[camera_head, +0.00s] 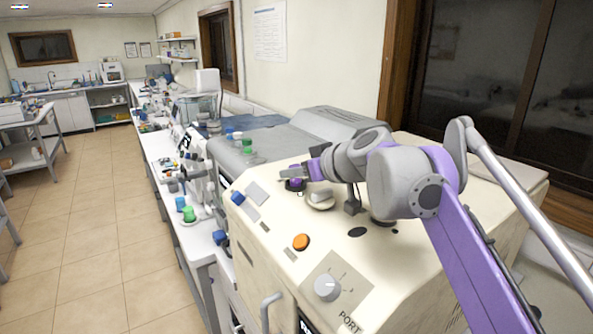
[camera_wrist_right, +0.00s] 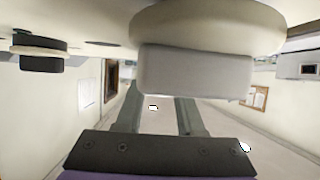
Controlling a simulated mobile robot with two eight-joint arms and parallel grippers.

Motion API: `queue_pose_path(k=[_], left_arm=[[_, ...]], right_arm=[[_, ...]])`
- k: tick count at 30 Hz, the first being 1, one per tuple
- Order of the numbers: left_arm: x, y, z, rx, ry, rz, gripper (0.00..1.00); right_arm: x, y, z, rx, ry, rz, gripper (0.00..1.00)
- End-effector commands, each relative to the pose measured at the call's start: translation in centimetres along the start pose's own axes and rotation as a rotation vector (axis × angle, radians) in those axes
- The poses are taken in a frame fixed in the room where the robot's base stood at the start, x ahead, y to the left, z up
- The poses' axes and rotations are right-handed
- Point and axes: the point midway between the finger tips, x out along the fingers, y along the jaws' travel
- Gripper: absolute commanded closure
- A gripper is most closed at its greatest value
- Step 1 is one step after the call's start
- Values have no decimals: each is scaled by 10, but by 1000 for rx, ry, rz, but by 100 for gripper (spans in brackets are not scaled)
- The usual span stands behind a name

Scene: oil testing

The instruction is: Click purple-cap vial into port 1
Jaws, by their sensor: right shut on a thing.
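My right gripper (camera_head: 291,175) is low over the top of the cream machine (camera_head: 400,262), its fingers pointing left. It is shut on the purple-cap vial (camera_head: 295,184). Only the purple cap shows clearly; the vial's body is hidden. A dark ring lies around or under the cap on the machine top. I cannot tell how deep the vial sits in it, and no port number is readable there. In the right wrist view the fingers (camera_wrist_right: 157,115) reach away, and the vial cannot be made out. My left gripper is out of view.
A round cream fitting with a pale block (camera_head: 320,198) stands close beside the gripper; the block (camera_wrist_right: 195,72) looms large in the wrist view. An orange button (camera_head: 301,242) and a dial (camera_head: 327,288) are nearer. Blue and green caps (camera_head: 188,213) stand on the left bench.

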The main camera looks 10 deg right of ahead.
Motion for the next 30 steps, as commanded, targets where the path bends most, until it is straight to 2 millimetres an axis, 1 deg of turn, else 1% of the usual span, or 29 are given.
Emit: queue_pose_path(k=[1, 6, 14, 17, 20, 27, 30], left_arm=[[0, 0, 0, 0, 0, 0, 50], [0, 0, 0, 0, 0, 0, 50], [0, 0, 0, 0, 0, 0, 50], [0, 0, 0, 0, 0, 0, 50], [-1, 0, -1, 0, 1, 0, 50], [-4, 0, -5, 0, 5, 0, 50], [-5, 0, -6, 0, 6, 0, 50]], right_arm=[[0, 0, 0, 0, 0, 0, 58], [0, 0, 0, 0, 0, 0, 28], [0, 0, 0, 0, 0, 0, 28], [-5, 0, 0, 0, 0, 0, 28], [-17, 1, 0, 2, 0, 2, 28], [-66, 1, 0, 2, 0, 4, 28], [-84, 1, -1, 2, 0, 3, 28]])
